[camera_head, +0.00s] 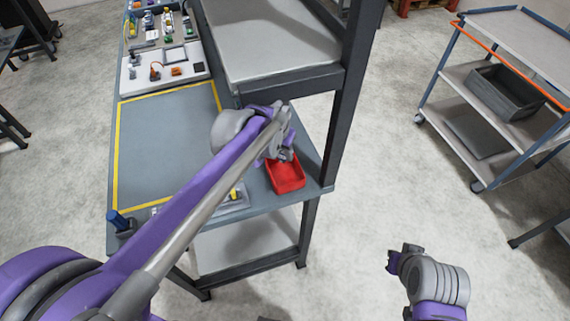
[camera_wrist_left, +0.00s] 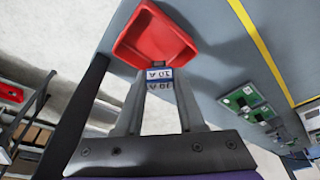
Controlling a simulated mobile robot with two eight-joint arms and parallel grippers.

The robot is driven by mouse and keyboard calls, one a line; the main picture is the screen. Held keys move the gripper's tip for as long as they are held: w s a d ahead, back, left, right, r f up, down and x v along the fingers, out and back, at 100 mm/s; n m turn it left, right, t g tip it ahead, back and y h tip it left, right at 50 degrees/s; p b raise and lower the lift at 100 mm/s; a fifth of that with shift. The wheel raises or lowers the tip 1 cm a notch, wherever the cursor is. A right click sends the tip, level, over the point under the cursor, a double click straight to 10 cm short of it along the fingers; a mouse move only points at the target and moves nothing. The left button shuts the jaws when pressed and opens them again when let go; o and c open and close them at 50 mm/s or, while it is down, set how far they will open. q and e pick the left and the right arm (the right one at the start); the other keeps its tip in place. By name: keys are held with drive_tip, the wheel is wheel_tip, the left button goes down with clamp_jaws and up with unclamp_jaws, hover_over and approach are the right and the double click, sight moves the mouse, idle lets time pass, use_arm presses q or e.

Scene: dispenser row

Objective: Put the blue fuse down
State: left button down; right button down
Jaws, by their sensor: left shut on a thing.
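The blue fuse (camera_wrist_left: 159,76), a small piece with a white label, sits between the fingertips of my left gripper (camera_wrist_left: 160,90) in the left wrist view. The gripper is shut on it. A red bin (camera_wrist_left: 150,38) lies just beyond the fuse in that view; I cannot tell the gap between them. In the head view my left gripper (camera_head: 284,154) is over the back edge of the red bin (camera_head: 288,179), and the fuse is too small or hidden to make out. My right gripper (camera_head: 393,261) hangs over the floor at the lower right, its jaws unclear.
The grey bench (camera_head: 160,140) has a bare area framed by yellow tape. A dark shelf post (camera_head: 343,120) stands right of the bin. A blue-topped thing in a dark holder (camera_head: 121,226) is at the bench's front left. A cart (camera_head: 500,100) stands at right.

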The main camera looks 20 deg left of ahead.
sight(287, 172)
use_arm(q)
drive_tip(key=shift+w+d+f, duration=0.2)
drive_tip(key=shift+f, duration=0.25)
drive_tip(key=shift+w+d+f, duration=0.15)
drive_tip(key=shift+d+f, duration=0.05)
drive_tip(key=shift+f, duration=0.25)
drive_tip(key=shift+s+f, duration=0.1)
drive_tip(key=shift+f, duration=2.5)
drive_tip(key=shift+f+b, duration=0.25)
drive_tip(key=shift+b, duration=0.1)
drive_tip(key=c, duration=0.5)
unclamp_jaws()
drive_tip(key=shift+r, duration=0.15)
